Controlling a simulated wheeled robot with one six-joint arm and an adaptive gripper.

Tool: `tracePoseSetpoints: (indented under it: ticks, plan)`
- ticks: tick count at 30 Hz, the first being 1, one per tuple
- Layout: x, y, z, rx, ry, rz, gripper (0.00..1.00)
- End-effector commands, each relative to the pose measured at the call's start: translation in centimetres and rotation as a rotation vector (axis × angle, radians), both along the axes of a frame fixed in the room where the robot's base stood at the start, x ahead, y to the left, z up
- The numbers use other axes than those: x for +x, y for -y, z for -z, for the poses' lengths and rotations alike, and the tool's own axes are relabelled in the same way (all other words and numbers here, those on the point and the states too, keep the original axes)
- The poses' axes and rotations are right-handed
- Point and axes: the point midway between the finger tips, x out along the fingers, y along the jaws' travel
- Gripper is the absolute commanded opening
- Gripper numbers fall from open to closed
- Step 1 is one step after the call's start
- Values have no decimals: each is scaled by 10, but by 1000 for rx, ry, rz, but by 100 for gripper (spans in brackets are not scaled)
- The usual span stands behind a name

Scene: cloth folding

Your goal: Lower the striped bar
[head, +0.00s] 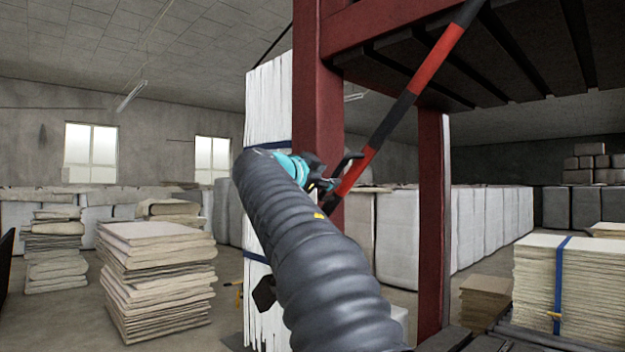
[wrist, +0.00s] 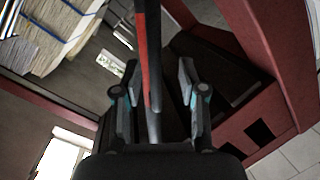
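The striped bar (head: 407,98), red and black, slants from the upper right down to the left beside a dark red post in the head view. Its lower part is at my gripper (head: 341,172). In the wrist view the bar (wrist: 149,55) runs down between the two fingers of my gripper (wrist: 159,82). The fingers are spread, with a clear gap between the bar and the right finger. The left finger looks close to the bar; I cannot tell whether it touches. My arm hides part of the scene below the bar.
A dark red frame (head: 320,90) with a slatted deck overhead stands right by my gripper. A second red post (head: 432,220) stands to the right. White strapped sheets (head: 268,105) stand behind my arm. Stacks of folded cloth (head: 157,280) stand at left; a blue-strapped stack (head: 590,290) is at right.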

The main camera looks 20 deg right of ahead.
Motion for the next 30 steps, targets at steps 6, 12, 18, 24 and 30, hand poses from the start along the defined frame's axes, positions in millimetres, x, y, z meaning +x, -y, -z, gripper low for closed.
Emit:
tracePoseSetpoints:
  ticks: [6, 12, 18, 24, 30]
  plan:
    - [-17, -26, 4, 0, -2, -1, 41]
    - [-26, -36, 2, 1, -2, 2, 41]
    - [-28, -38, 2, 1, -3, 4, 41]
    - [-28, -38, 2, 1, -4, 5, 41]
    - [-39, -36, 26, 1, -133, -35, 41]
